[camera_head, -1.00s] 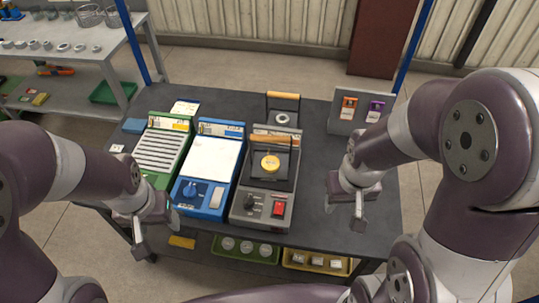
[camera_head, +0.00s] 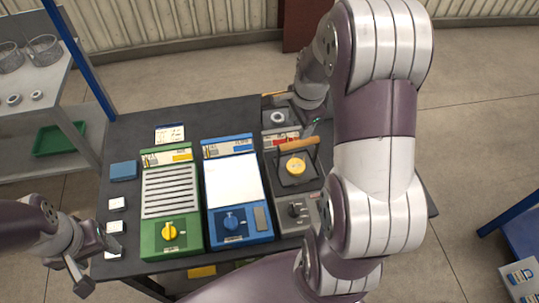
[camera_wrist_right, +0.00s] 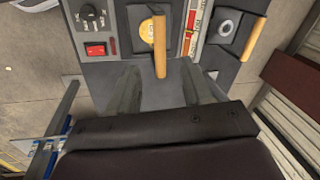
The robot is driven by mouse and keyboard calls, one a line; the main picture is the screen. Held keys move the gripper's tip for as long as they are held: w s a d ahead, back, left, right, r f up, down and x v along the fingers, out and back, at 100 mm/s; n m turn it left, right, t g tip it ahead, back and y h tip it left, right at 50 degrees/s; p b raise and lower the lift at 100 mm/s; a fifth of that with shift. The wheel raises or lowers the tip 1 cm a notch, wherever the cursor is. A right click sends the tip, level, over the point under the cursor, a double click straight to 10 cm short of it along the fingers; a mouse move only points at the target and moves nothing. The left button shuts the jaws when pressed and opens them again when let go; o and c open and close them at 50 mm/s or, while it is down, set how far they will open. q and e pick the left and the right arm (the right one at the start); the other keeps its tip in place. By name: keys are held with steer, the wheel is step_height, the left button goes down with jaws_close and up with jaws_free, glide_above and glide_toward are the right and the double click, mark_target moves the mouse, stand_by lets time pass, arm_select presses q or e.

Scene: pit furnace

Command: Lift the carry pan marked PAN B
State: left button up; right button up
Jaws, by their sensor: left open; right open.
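Two dark carry pans with wooden bar handles are in view; I cannot read PAN B on either. The nearer pan (camera_head: 299,178) holds a yellow disc (camera_head: 294,166) and sits on a grey unit; its handle (camera_head: 299,144) stands above it. The other pan (camera_head: 279,118), behind, holds a pale ring; in the right wrist view its handle (camera_wrist_right: 254,38) shows clearly. My right gripper (camera_head: 316,124) is open and empty beside the nearer pan's handle. My left gripper (camera_head: 97,262) is open, empty, at the table's left front.
A blue unit (camera_head: 233,180) and a green slatted unit (camera_head: 170,190) stand left of the grey unit. A blue block (camera_head: 123,169) and white pieces lie at the table's left edge. A shelf with wire baskets (camera_head: 45,48) is at the back left. My right arm hides the table's right side.

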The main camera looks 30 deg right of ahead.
mark_target(300, 142)
steer(key=shift+m, duration=0.8)
steer(key=f, duration=0.4)
steer(key=w+d+f, duration=0.1)
steer(key=f, duration=0.3)
steer(key=w+d+f, duration=0.1)
steer(key=f, duration=0.3)
steer(key=shift+d+f, duration=0.25)
steer(key=shift+r, duration=0.15)
jaws_close()
